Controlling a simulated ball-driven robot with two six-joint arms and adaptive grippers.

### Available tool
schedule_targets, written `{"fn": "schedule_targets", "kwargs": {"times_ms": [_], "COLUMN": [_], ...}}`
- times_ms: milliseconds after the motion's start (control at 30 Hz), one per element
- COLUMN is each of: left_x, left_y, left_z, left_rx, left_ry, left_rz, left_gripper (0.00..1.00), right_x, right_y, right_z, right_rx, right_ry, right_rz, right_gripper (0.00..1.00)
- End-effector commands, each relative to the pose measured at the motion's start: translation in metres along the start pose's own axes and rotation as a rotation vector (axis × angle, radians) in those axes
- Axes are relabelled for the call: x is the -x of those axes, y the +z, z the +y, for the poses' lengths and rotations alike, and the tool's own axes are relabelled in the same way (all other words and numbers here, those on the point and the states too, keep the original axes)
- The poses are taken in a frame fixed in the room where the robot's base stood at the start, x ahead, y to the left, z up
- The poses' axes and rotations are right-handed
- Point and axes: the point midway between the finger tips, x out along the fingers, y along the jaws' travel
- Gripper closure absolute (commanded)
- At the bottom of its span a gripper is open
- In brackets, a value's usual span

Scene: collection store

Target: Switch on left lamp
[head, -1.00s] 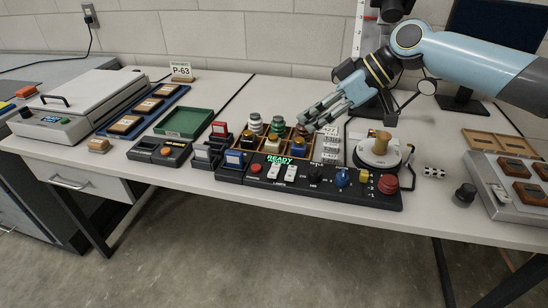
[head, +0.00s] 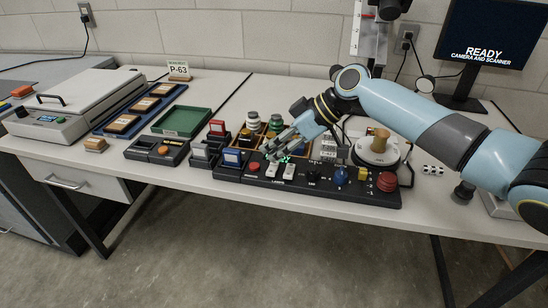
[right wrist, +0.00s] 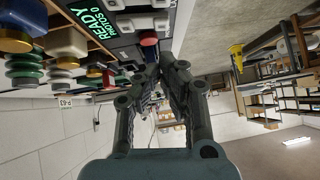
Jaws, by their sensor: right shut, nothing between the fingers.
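The black control panel (head: 330,188) lies along the front of the table. Two white rocker switches stand side by side above the word LAMPS: the left lamp switch (head: 271,170) and the right lamp switch (head: 289,173). My right gripper (head: 270,154) is shut and empty, its fingertips just above and behind the left switch; I cannot tell whether they touch. The fingers partly cover the green display. In the right wrist view the closed fingertips (right wrist: 162,65) point toward the panel, near the red button (right wrist: 148,38), with white switches (right wrist: 143,22) beyond it. My left gripper is out of view.
A red button (head: 253,167) sits left of the switches; a dark knob (head: 313,176), blue knob (head: 340,176) and red mushroom button (head: 387,181) sit to the right.

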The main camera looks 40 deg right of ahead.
Motion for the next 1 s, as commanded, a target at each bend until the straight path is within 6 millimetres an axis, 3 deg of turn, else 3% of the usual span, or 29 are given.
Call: {"fn": "schedule_targets", "kwargs": {"times_ms": [233, 1000], "left_x": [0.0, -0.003], "left_y": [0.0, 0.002], "left_z": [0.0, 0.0], "left_rx": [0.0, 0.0], "left_ry": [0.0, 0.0], "left_rz": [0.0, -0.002], "left_gripper": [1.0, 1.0], "right_x": [-0.016, -0.023], "right_y": [0.017, 0.024], "right_z": [0.0, -0.002], "right_rx": [0.0, 0.061], "right_ry": [0.0, 0.061], "right_rz": [0.0, 0.0], "right_gripper": [1.0, 1.0]}}
